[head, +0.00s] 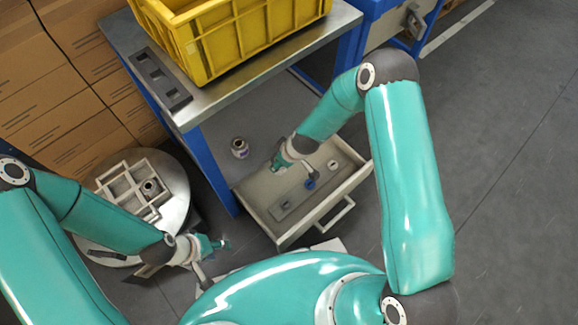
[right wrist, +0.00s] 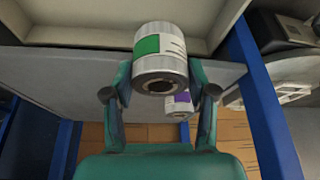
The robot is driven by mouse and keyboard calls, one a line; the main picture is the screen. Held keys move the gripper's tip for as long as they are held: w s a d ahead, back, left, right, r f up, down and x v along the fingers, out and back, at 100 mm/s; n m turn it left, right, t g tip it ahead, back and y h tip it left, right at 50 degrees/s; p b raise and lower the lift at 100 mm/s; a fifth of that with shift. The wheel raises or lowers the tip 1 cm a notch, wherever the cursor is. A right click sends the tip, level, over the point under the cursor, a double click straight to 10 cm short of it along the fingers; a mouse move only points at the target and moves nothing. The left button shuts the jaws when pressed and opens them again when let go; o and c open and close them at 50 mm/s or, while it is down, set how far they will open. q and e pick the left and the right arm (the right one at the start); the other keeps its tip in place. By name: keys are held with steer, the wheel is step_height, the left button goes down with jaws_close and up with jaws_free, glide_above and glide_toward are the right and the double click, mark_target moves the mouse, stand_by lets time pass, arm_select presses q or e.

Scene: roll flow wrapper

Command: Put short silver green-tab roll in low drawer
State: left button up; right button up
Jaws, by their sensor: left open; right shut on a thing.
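In the right wrist view my right gripper (right wrist: 160,78) is shut on a short silver roll with a green tab (right wrist: 160,45), one finger on each side. In the head view my right gripper (head: 279,163) is over the left back part of the open low drawer (head: 263,222); the held roll is hard to make out there. I cannot tell whether the roll touches the drawer. My left gripper (head: 218,243) is open and empty, left of the drawer and beside the round stand.
A purple-tab roll (right wrist: 180,106) stands on the grey surface behind the drawer, also in the head view (head: 239,148). The drawer holds a grey strip, a blue ring (head: 310,183) and a pale ring (head: 332,164). A yellow crate (head: 245,35) is on the bench above.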

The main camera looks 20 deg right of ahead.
steer(key=shift+a+f+b, duration=0.15)
steer(key=shift+f+b, duration=0.15)
steer(key=shift+f, duration=0.45)
step_height(320, 180, down, 13)
steer(key=b, duration=0.6)
steer(key=w+a, duration=0.2)
steer(key=w, duration=0.1)
steer(key=shift+w+a, duration=0.1)
steer(key=shift+w, duration=0.05)
steer(key=shift+f+b, duration=0.65)
steer(key=shift+b, duration=0.2)
steer(key=shift+r, duration=0.1)
steer(key=o, duration=1.3)
steer(key=shift+c, duration=0.2)
